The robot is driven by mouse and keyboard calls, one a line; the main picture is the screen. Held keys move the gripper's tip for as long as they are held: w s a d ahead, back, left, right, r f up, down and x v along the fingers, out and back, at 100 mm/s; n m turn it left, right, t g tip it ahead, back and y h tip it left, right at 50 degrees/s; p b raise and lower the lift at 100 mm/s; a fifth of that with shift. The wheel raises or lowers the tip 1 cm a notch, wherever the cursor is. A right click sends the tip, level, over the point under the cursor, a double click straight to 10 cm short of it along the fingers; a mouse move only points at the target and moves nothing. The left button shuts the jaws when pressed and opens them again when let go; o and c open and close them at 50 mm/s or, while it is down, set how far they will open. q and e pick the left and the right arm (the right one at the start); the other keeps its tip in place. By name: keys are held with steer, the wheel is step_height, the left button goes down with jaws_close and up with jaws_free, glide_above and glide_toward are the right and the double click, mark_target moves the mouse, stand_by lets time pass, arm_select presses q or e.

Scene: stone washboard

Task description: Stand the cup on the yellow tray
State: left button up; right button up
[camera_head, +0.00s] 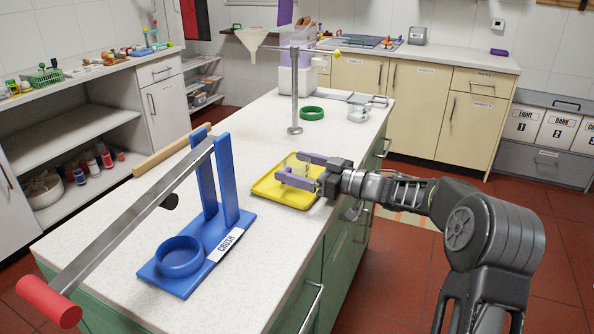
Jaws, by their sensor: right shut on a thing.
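The yellow tray (281,196) lies flat on the white counter, right of the blue press. My right gripper (300,169) reaches in from the right over the tray. Its two fingers are apart, with a see-through cup (303,170) between them. The cup is hard to make out against the yellow; its lower edge looks at or just above the tray, and I cannot tell whether it touches. My left gripper is not in view.
A blue press (222,185) with a long metal lever and red handle (48,302) stands left of the tray. Behind the tray are a metal stand (295,95), a green ring (312,113) and a clear vessel (358,114).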

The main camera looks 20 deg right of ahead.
steer(key=shift+f, duration=0.35)
steer(key=o, duration=1.3)
steer(key=shift+r, duration=0.1)
steer(key=shift+s+d, duration=0.1)
steer(key=v, duration=1.1)
steer(key=shift+s+d, duration=0.15)
steer(key=shift+s, duration=0.2)
